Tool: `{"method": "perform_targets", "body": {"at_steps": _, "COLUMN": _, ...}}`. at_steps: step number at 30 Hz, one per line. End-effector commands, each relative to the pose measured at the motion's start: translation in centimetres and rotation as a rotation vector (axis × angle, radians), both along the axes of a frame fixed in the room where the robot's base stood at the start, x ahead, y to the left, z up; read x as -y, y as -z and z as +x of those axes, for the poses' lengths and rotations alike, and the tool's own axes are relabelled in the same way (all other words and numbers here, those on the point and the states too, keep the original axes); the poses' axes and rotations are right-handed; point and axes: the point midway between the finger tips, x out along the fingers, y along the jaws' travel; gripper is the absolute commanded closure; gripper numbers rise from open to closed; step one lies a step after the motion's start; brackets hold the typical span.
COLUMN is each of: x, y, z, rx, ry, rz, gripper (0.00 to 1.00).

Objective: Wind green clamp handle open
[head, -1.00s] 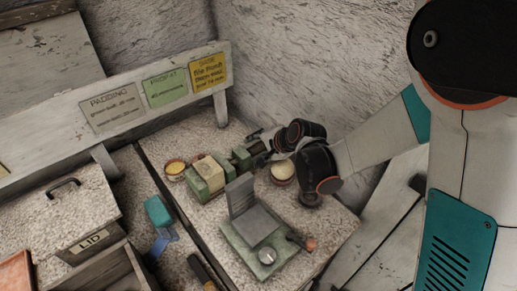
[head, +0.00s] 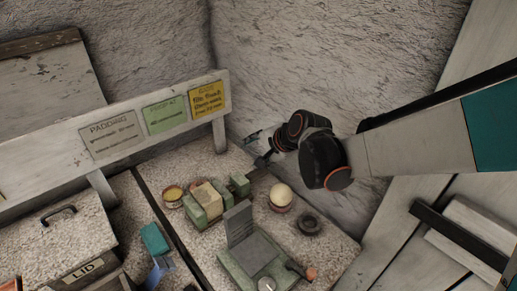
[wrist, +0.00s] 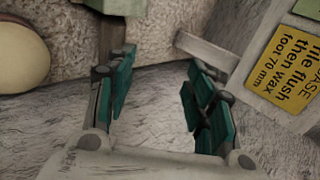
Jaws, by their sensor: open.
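The green clamp (head: 196,216) lies on the speckled bench in the head view, with a pale block (head: 208,196) between its jaws. A separate green end piece (head: 239,185) stands at its far right end; I cannot make out the handle clearly. My gripper (head: 259,141) is open and empty, above and beyond that end, apart from the clamp. In the wrist view its teal-padded fingers (wrist: 160,95) are spread with bare surface between them. A green piece (wrist: 116,5) shows at the top edge there, beyond the left finger.
A cream sphere (head: 281,195) sits right of the clamp, near a dark ring (head: 309,223). A grey angle plate (head: 241,224) on a green base stands in front. A sign board (head: 150,115) and its post (head: 219,136) are close left of my gripper. The rough wall rises behind.

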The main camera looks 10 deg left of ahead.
Motion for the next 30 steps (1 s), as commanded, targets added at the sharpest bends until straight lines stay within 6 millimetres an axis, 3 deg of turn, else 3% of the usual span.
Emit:
{"method": "perform_targets", "body": {"at_steps": 5, "x": -0.5, "y": -0.3, "z": 0.2, "rx": -0.038, "ry": -0.014, "rz": -0.032, "gripper": 0.51}}
{"method": "perform_targets", "body": {"at_steps": 11, "x": -1.6, "y": -1.5, "z": 0.8, "rx": -0.243, "ry": -0.053, "rz": -0.239, "gripper": 0.51}}
{"method": "perform_targets", "body": {"at_steps": 21, "x": -0.5, "y": -4.4, "z": 0.7, "rx": -0.488, "ry": -0.003, "rz": -0.548, "gripper": 0.51}}
{"method": "perform_targets", "body": {"at_steps": 25, "x": -0.4, "y": -3.6, "z": 0.7, "rx": -0.5, "ry": 0.002, "rz": -0.562, "gripper": 0.51}}
{"method": "perform_targets", "body": {"at_steps": 30, "x": -0.5, "y": -0.8, "z": 0.7, "rx": -0.498, "ry": 0.002, "rz": -0.56, "gripper": 0.51}}
